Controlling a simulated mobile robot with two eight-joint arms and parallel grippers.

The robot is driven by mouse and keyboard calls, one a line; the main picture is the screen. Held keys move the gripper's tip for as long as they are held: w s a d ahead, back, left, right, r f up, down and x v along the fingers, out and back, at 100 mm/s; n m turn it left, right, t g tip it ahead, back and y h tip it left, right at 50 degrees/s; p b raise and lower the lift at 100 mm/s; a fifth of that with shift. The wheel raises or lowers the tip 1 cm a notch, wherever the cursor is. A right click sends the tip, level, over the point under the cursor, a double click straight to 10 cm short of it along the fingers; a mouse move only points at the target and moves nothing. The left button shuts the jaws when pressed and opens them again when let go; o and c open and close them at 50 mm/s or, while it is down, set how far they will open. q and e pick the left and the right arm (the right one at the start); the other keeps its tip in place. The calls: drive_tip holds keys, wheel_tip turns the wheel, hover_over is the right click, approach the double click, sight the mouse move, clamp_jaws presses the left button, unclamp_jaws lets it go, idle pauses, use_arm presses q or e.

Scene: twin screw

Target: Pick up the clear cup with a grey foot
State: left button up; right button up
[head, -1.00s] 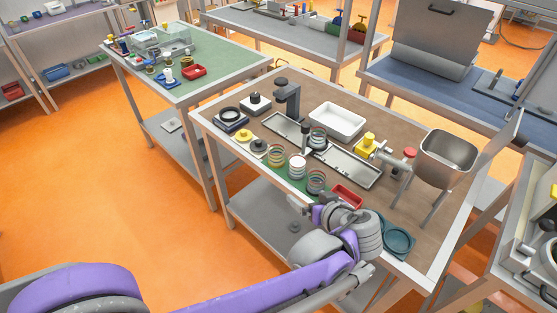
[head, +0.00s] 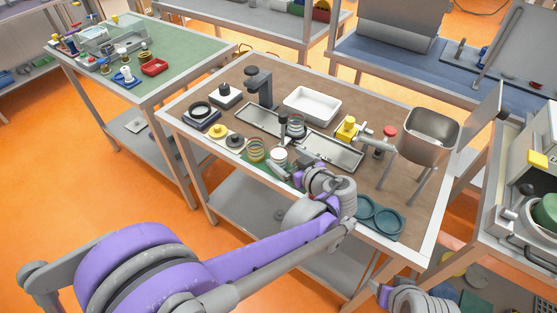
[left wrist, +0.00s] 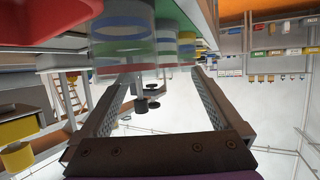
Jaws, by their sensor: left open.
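Several clear cups with coloured rings stand at the front of the brown table: one at the left (head: 256,150), one with a white inside (head: 279,157), one farther back (head: 296,128). My left gripper (head: 297,177) is at the front edge, beside the white one, and partly hides that area. In the left wrist view, the open gripper (left wrist: 163,76) has nothing between its fingers. I cannot tell which cup has a grey foot.
Yellow (head: 219,131) and black (head: 236,140) knobs stand left. A yellow fitting (head: 347,127), metal bucket (head: 430,130) and teal dishes (head: 380,215) are right. A red tray (left wrist: 55,15) is close to the gripper.

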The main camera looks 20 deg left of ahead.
sight(275, 150)
use_arm(q)
drive_tip(key=x, duration=0.5)
drive_tip(key=shift+s, duration=0.1)
clamp_jaws()
idle(0.3)
